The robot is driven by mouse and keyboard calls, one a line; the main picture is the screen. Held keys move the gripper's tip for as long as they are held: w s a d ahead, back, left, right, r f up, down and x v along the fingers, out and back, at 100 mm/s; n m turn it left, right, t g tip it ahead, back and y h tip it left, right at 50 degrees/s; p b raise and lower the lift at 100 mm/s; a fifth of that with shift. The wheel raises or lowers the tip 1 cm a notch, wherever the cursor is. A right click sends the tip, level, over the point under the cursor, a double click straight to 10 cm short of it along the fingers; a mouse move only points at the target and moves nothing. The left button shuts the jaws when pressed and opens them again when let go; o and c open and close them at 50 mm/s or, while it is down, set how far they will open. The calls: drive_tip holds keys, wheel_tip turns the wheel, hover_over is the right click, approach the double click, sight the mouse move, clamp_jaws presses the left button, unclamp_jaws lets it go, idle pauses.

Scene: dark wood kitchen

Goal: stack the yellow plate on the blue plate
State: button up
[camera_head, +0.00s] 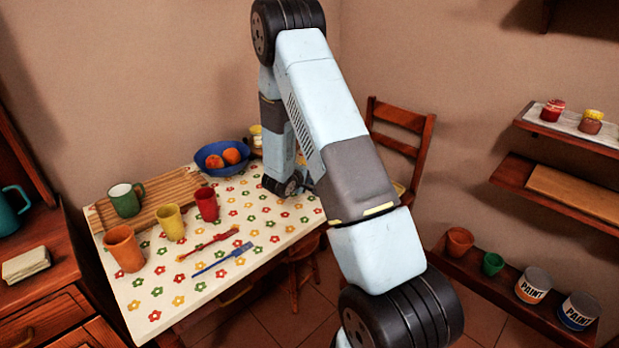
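I see no yellow plate and no blue plate. The only blue dish in sight is a deep blue bowl (213,169) with oranges (231,156) in it, at the back of the table. My arm reaches up from the lower right and bends down to the table's back right, beside the bowl. My gripper's fingers are not visible; my own arm covers that part of the table and whatever may be behind it.
The flowered table (139,295) bears a wooden board (165,190), a green mug (125,199), yellow cup (171,222), red cup (206,204), orange cup (124,248), red utensil (208,244) and blue utensil (222,259). A chair (405,131) stands behind; shelves (560,185) are right.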

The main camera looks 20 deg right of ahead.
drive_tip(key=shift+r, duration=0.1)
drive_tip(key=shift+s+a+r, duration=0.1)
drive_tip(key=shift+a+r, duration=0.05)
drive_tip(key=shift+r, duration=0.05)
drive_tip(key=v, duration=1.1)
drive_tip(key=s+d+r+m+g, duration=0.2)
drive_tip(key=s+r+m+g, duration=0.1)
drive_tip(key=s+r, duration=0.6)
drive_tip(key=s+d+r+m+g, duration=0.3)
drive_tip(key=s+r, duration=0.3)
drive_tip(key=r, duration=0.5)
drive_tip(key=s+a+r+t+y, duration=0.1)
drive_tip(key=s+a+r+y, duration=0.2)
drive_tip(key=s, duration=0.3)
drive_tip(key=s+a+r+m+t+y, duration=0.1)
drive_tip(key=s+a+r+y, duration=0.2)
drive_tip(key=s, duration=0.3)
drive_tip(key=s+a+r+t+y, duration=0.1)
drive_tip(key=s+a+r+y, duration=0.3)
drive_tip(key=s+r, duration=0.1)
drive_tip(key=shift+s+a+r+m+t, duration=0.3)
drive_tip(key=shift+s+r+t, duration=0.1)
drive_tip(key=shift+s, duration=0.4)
